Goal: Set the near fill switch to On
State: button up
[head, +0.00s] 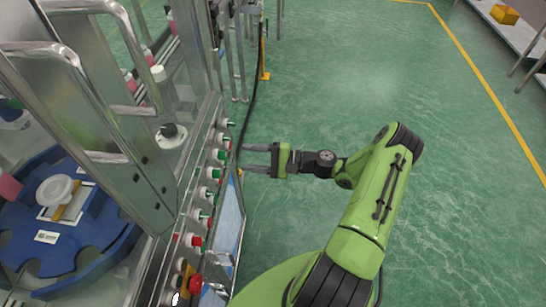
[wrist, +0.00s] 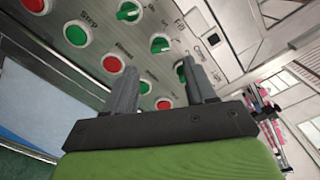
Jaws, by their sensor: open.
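A row of switches and buttons runs along the machine's side panel (head: 232,225). In the wrist view, a green rotary switch (wrist: 160,44) sits beside lettering that reads "Fill". A second green switch (wrist: 128,11) is up and left of it, and a third green switch (wrist: 181,70) is partly behind my right finger. I cannot tell which is the near fill switch, nor read the set positions. My gripper (head: 243,158) is open and empty, its fingers pointing at the panel with a small visible gap. In the wrist view my fingertips (wrist: 159,67) lie below the Fill-side switch.
Red buttons (wrist: 113,63) and green buttons (wrist: 76,34) sit close among the switches. A red emergency-type knob (head: 196,284) is at the panel's near end. Metal handles and door frames (head: 130,110) stand left of the panel. The green floor (head: 330,80) is open to the right.

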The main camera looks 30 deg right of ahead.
jog(key=v, duration=0.9)
jog(key=s+a+r+n+g+h+p, duration=0.2)
jog(key=s+a+r+n+g+h, duration=0.2)
jog(key=a+r+n+g+h, duration=0.65)
jog(key=s+a+r+n+t+h+p, duration=0.2)
jog(key=s+r+n+t+h, duration=0.1)
jog(key=s+r, duration=1.1)
jog(key=shift+s+a+r+t+h, duration=0.3)
jog(key=shift+s+t+h, duration=0.25)
jog(key=shift+t, duration=0.7)
